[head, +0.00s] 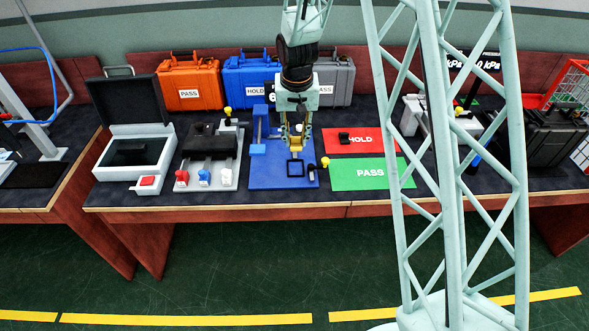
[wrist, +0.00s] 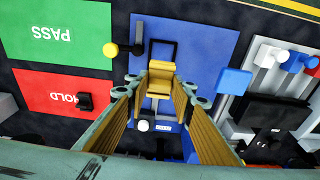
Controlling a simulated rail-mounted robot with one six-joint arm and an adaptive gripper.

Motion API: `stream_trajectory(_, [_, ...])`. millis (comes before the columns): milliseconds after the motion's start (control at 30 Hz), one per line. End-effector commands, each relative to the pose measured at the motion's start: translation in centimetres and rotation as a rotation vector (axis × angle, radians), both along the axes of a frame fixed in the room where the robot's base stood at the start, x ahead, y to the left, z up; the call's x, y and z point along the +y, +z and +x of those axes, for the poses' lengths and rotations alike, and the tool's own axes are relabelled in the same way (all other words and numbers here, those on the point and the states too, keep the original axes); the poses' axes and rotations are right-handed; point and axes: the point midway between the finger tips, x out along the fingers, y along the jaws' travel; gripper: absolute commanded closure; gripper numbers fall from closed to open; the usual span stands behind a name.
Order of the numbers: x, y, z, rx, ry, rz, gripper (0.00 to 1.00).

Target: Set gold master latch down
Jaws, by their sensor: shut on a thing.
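The gold master latch (head: 296,146) is between the fingers of my gripper (head: 296,136), over the blue fixture plate (head: 262,178). In the wrist view the gold latch (wrist: 158,78) sits between the fingertips of my gripper (wrist: 161,86), which is shut on it. A black square outline (head: 295,169) lies on the blue plate just in front of the latch; it also shows in the wrist view (wrist: 152,47), partly covered by the latch. I cannot tell how far the latch is above the plate.
A yellow-knobbed lever (head: 325,162) stands at the plate's right edge. A red HOLD mat (head: 372,141) with a black part (head: 344,137) and a green PASS mat (head: 350,175) lie to the right. A grey fixture (head: 222,170) with coloured clamps stands left. Cases (head: 190,85) line the back.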

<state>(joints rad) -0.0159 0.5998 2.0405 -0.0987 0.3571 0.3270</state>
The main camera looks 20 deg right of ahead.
Motion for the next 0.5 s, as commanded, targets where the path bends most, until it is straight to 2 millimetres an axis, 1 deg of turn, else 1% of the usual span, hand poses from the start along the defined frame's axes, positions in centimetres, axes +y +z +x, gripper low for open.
stream_trajectory(133, [0.0, -0.4, 0.0, 0.0, 0.0, 0.0, 0.87])
stream_trajectory(233, [0.0, -1.3, 0.0, 0.0, 0.0, 0.0, 0.87])
stream_trajectory(500, [0.0, -4.7, -0.1, 0.002, 0.0, 0.0, 0.87])
